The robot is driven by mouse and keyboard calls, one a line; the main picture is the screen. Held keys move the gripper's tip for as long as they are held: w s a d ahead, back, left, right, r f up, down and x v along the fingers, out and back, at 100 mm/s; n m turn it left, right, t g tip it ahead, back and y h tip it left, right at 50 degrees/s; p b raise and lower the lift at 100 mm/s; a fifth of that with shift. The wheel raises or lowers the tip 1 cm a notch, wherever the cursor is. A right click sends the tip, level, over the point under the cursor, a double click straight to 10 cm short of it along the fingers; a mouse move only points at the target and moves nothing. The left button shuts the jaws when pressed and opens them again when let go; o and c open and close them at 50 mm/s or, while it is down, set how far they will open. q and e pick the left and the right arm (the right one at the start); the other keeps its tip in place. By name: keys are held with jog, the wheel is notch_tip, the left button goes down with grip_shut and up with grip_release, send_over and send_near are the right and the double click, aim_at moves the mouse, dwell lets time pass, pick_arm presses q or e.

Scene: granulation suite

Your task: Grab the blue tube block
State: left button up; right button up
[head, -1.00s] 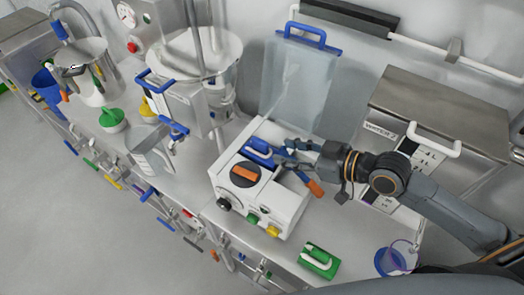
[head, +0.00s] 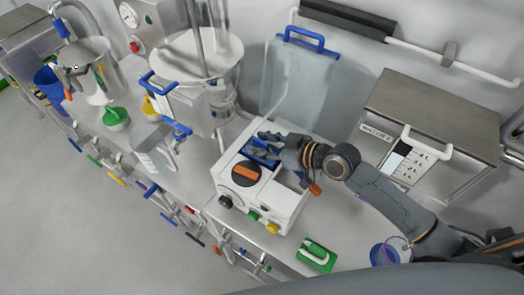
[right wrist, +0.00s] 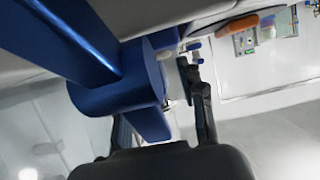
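The blue tube block (head: 258,155) sits on top of the white box-shaped machine (head: 285,205), behind its black dial with the orange handle (head: 246,173). My right gripper (head: 268,143) is over the block and hides much of it in the head view. In the right wrist view the blue block (right wrist: 140,80) fills the space by the fingers. One dark finger (right wrist: 202,100) stands to its right with a visible gap, and the other is partly hidden behind the block. The right gripper looks open around the block. My left gripper is not in view.
A clear bag-like panel with a blue handle (head: 300,42) stands behind the machine. A steel box with a white handle (head: 432,139) is on the right. A green block (head: 317,256) lies in front.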

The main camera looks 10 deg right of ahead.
grip_shut()
jog(key=shift+d+r, duration=0.1)
